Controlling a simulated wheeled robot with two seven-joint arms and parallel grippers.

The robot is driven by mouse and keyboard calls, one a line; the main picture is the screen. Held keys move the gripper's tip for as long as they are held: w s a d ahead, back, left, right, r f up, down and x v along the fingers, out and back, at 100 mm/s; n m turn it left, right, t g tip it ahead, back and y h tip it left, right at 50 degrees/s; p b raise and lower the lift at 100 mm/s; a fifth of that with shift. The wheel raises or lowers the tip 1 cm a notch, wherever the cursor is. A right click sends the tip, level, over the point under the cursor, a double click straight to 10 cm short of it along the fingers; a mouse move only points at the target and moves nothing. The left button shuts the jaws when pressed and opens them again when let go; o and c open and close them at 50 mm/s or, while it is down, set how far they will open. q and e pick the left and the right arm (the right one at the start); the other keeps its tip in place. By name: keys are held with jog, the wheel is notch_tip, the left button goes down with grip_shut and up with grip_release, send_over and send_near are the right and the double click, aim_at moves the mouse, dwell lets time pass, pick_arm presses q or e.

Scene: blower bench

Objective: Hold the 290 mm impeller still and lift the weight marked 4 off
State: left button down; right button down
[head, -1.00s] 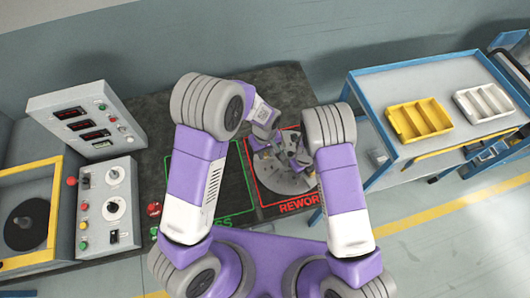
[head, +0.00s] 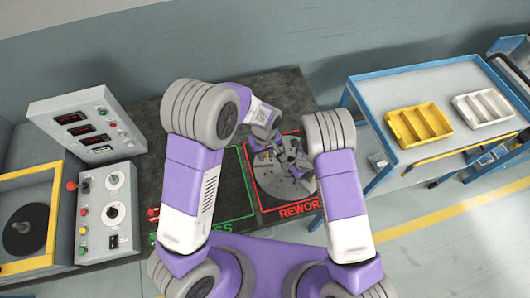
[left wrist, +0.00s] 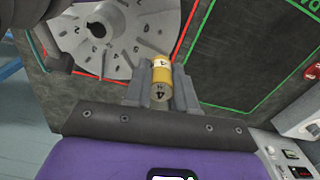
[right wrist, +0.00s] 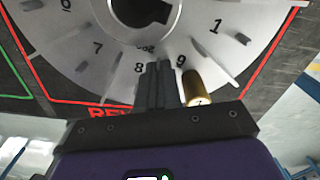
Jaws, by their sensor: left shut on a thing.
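The grey 290 mm impeller (head: 268,182) lies flat inside the red rework outline, with numbers around its face; its edge and hub show in the left wrist view (left wrist: 118,38). My left gripper (left wrist: 162,82) is shut on the brass weight marked 4 (left wrist: 161,66), which appears clear of the impeller, beside its rim. My right gripper (right wrist: 156,78) has its fingers close together at the impeller (right wrist: 100,25), between numbers 8 and 9, apparently on a vane. Another brass weight (right wrist: 197,88) stands just right of those fingers; its mark is hard to read.
The green outlined area (head: 232,195) on the dark bench is clear where visible. A control box (head: 107,205) and a yellow-framed machine (head: 28,220) stand at left. A blue cart (head: 375,100) with yellow (head: 419,122) and white (head: 482,108) trays stands at right.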

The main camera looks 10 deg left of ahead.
jog(key=c, duration=1.4)
grip_release()
jog(key=shift+s+f, duration=0.15)
jog(key=shift+s, duration=0.05)
jog(key=shift+o, duration=0.8)
jog(key=shift+w, duration=0.1)
notch_tip(320, 180, up, 12)
